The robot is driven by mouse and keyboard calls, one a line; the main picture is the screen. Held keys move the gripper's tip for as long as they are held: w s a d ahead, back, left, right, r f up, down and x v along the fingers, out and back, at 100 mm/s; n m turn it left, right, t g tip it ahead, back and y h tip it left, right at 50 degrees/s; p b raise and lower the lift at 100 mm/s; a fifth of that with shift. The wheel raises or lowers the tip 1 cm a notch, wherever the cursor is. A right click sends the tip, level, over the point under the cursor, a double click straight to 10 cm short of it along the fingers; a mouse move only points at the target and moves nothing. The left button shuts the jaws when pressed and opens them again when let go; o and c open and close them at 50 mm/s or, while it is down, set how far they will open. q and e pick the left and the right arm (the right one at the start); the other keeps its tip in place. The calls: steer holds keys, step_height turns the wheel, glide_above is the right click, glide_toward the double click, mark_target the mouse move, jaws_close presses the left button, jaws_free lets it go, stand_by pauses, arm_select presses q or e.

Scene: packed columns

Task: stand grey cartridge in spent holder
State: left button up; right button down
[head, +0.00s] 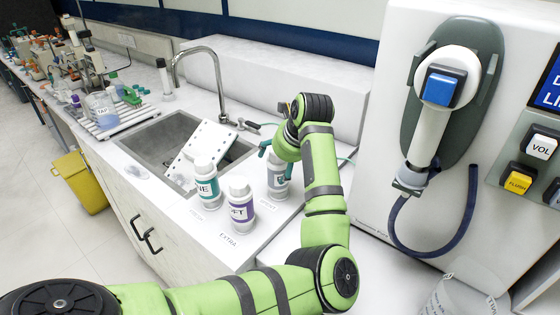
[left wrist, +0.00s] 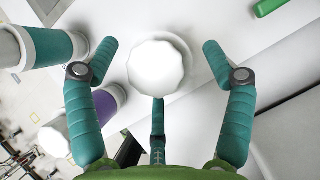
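The grey cartridge (head: 278,184) stands upright on the white counter, a white bottle with a grey band. My left gripper (head: 277,152) is above it, fingers pointing down around its top. In the left wrist view a round white cap (left wrist: 160,72) lies between the spread teal fingers of my left gripper (left wrist: 160,50), with gaps on both sides. The gripper is open. The cartridge's body is hidden below its cap there. I cannot make out which spot is the spent holder; the small print by the grey cartridge is unreadable. My right gripper is not in view.
A teal-banded cartridge (head: 206,184) and a purple-banded cartridge (head: 241,206) stand close by on the left. "EXTRA" is printed on the counter (head: 229,240) in front. Behind are a sink (head: 165,135) with a white board and a tap (head: 215,88). A white dispenser (head: 390,150) stands right.

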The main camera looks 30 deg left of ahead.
arm_select(q)
steer(key=shift+d+f, duration=0.1)
steer(key=shift+d, duration=0.15)
